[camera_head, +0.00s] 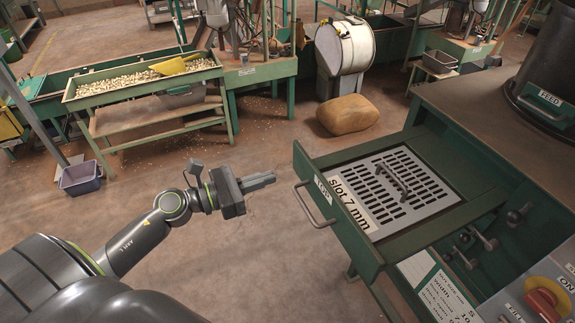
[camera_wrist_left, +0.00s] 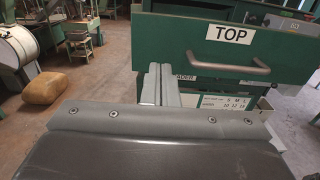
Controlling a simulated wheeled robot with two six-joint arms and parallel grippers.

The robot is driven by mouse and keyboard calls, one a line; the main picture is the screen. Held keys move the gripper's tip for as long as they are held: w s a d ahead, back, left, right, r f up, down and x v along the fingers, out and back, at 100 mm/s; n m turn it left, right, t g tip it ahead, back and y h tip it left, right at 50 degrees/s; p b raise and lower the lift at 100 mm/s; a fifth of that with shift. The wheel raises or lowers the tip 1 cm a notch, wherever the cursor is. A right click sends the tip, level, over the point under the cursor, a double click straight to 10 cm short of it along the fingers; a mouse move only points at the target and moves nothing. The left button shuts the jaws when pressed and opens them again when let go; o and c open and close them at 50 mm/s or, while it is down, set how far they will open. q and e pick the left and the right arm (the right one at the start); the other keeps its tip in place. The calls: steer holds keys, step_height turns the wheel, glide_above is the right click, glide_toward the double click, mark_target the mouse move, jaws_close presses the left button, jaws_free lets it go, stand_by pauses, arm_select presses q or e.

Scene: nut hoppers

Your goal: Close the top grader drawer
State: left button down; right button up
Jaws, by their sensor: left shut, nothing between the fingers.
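The top grader drawer (camera_head: 352,222) is a green drawer pulled well out of the green grader cabinet at the right of the head view. A slotted metal plate marked "slot 7 mm" (camera_head: 425,213) lies in it. Its bar handle (camera_head: 312,208) is on the front face, toward my left arm. The left wrist view shows the drawer front with the label TOP (camera_wrist_left: 233,34) and the handle (camera_wrist_left: 232,67). My left gripper (camera_head: 273,178) is shut and empty, a little left of the handle and apart from it. My right gripper is not in view.
The cabinet top (camera_head: 470,95) carries a dark feed hopper (camera_head: 545,75). A control box with a red button (camera_head: 545,300) is at the lower right. A brown sack (camera_head: 347,115) lies on the floor behind the drawer. The floor left of the drawer is clear.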

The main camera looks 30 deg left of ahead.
mark_target(300, 168)
arm_select(q)
steer(key=p+x, duration=0.2)
steer(key=x, duration=0.3)
steer(key=shift+r+p, duration=0.15)
steer(key=shift+p, duration=0.25)
steer(key=shift+w+d, duration=0.3)
steer(key=shift+w, duration=0.1)
